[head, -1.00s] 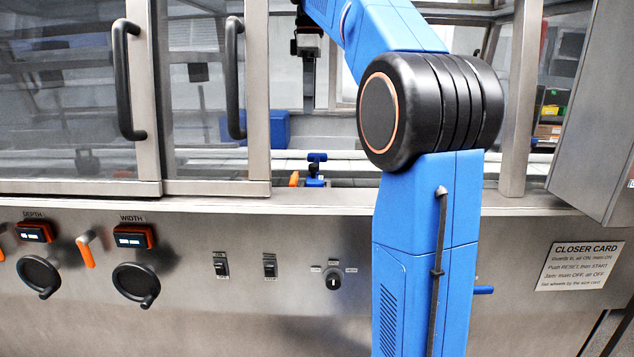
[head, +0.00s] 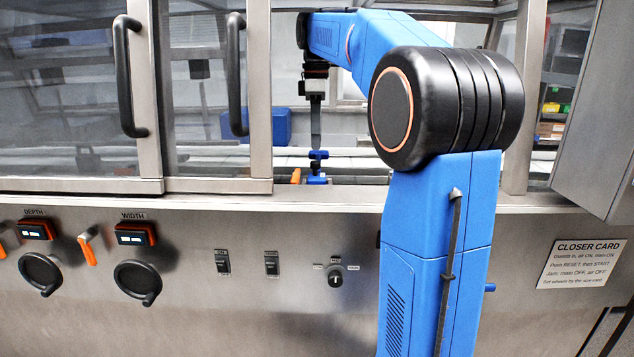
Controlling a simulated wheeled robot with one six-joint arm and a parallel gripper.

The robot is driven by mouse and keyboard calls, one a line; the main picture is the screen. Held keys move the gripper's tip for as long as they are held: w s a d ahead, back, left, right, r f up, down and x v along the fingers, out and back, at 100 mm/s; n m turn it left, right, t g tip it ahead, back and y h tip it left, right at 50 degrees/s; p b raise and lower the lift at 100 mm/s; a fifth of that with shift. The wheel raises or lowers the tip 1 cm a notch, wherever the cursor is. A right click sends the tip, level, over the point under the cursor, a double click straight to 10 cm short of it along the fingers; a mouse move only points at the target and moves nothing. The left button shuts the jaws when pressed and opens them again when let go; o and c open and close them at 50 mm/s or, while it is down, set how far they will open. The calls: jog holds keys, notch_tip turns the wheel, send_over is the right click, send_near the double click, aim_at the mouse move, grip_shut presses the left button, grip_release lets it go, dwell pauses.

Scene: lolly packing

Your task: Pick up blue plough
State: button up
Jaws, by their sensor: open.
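The blue plough (head: 317,181) stands just inside the machine opening, low behind the front sill. It is small, with a blue top part above a thinner dark middle. My gripper (head: 316,146) points straight down over it, its dark fingers ending at or just above the plough's top. The fingers show as one narrow dark strip, so the gap between them and any contact with the plough cannot be made out. The gripper is open. The plough's lowest part is hidden by the sill.
An orange piece (head: 296,176) stands close to the plough's left. A sliding glass door with a black handle (head: 237,75) borders the opening on the left, and a steel post (head: 516,110) on the right. A blue box (head: 283,126) is farther back.

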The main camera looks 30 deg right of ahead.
aim_at(318, 163)
jog(key=shift+s+a+f, duration=0.1)
jog(key=shift+s+f, duration=0.1)
jog(key=shift+f, duration=1.45)
jog(key=shift+s+a+f, duration=0.1)
jog(key=shift+s+f, duration=0.05)
jog(key=shift+f, duration=1.45)
grip_shut()
